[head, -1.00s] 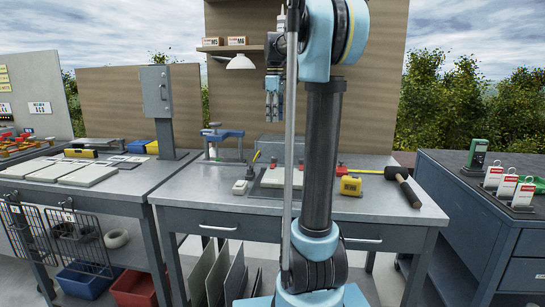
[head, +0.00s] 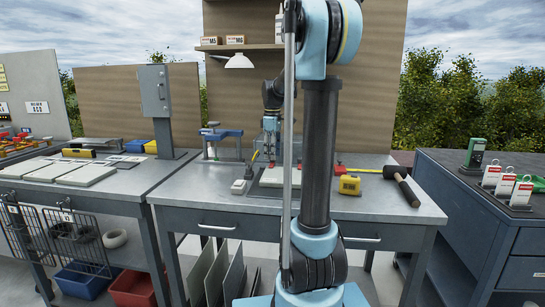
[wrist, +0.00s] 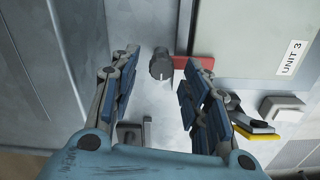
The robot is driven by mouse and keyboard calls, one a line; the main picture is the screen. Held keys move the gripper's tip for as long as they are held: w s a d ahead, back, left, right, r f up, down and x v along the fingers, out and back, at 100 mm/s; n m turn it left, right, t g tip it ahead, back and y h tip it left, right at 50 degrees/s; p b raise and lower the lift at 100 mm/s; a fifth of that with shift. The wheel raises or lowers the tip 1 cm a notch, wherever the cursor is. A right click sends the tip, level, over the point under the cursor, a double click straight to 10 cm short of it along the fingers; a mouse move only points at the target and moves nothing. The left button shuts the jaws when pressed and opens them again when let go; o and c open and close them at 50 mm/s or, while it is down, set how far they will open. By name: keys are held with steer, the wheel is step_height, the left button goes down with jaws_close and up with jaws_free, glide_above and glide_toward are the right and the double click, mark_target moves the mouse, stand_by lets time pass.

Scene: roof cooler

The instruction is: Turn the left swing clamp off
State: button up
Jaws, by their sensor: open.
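In the wrist view, a dark grey round clamp knob (wrist: 161,65) with a red arm (wrist: 196,63) stands at the edge of a pale plate (wrist: 250,35) labelled UNIT 3. The red arm reaches right, to the plate's edge. My gripper (wrist: 162,60) is open, with its blue-padded fingers on either side of the knob and a gap on each side. Nothing is held. In the head view, my gripper (head: 271,148) is low over the back left of the pale plate (head: 280,178). The left clamp is hard to make out there.
A grey wall (wrist: 40,70) rises close to the left finger. A white block (wrist: 283,108) and a yellow-black piece (wrist: 256,131) lie beyond the right finger.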

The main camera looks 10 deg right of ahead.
steer(key=shift+f, duration=0.6)
jaws_close()
